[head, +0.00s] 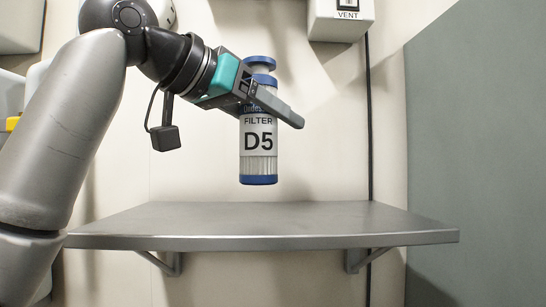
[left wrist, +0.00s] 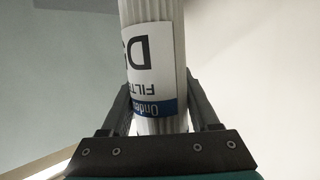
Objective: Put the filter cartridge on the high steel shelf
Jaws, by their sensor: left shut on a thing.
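The filter cartridge (head: 258,142) is a white ribbed cylinder with blue ends and a label reading FILTER D5. It hangs upright in the air above the steel shelf (head: 330,224), with a gap between its base and the shelf top. My left gripper (head: 270,104) is shut on its upper part, below the blue cap. In the left wrist view the cartridge (left wrist: 153,60) stands between the two fingers, its label upside down. The shelf is bare. My right gripper is not in either view.
A grey-green panel (head: 480,150) stands to the right of the shelf. Brackets (head: 172,262) support the shelf from below.

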